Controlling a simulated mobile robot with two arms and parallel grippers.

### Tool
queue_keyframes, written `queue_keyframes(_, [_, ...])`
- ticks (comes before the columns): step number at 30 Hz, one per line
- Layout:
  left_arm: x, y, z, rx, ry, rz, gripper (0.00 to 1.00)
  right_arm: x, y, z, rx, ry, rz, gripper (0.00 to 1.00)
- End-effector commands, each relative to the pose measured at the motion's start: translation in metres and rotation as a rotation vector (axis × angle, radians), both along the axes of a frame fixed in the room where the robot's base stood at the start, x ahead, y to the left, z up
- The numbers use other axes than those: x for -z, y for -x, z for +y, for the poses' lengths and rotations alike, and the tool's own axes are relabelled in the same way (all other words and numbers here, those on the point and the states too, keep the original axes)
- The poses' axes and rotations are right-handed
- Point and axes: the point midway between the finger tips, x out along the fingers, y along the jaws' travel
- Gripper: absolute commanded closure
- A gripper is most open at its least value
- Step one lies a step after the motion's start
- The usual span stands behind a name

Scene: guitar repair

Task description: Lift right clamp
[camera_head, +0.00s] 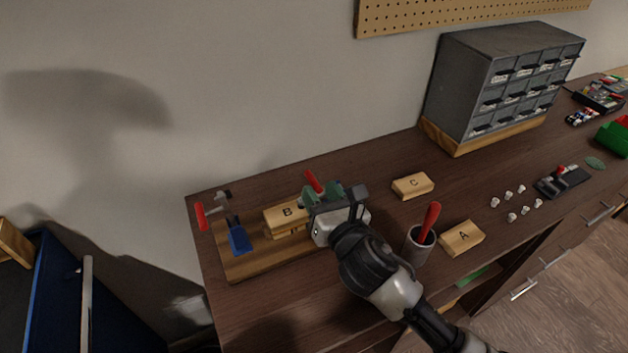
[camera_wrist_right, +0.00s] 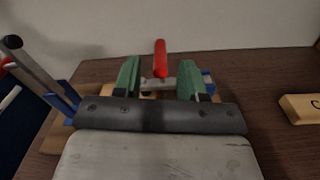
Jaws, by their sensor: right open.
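The right clamp's red handle (camera_head: 314,182) sticks up behind my right gripper, at the right end of the wooden board; the rest of the clamp is mostly hidden by the gripper. In the right wrist view its red handle (camera_wrist_right: 160,58) stands beyond and between my green fingertips, with a grey metal part and bits of blue below. My right gripper (camera_head: 322,194) is open, its fingers (camera_wrist_right: 160,80) on either side of the clamp. I cannot tell whether they touch it. My left gripper is not in view.
Block B (camera_head: 285,218) lies on the wooden board (camera_head: 262,263) beside the left clamp (camera_head: 238,238). Block C (camera_head: 413,186), block A (camera_head: 461,238) and a cup with a red-handled tool (camera_head: 420,244) stand to the right. A grey drawer cabinet (camera_head: 470,85) is behind.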

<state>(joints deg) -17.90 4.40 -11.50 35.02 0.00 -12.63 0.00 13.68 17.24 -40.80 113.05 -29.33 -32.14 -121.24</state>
Motion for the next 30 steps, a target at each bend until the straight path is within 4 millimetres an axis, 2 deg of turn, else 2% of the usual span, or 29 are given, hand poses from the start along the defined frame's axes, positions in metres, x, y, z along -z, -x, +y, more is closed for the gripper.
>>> queue_keyframes(3, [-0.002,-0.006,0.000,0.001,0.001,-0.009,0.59,-0.001,-0.016,0.007,0.001,-0.002,0.000,0.59])
queue_keyframes(6, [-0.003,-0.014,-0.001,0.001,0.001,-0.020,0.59,-0.001,-0.025,0.010,0.001,-0.002,0.000,0.59])
queue_keyframes(17, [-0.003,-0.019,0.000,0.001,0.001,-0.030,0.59,0.000,-0.029,0.012,0.000,-0.002,0.001,0.59])
queue_keyframes(25, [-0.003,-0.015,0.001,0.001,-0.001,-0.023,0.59,0.000,-0.029,0.012,0.000,-0.002,0.001,0.99])
queue_keyframes(30, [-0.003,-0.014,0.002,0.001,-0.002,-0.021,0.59,0.000,-0.029,0.012,0.000,-0.003,0.001,1.00])
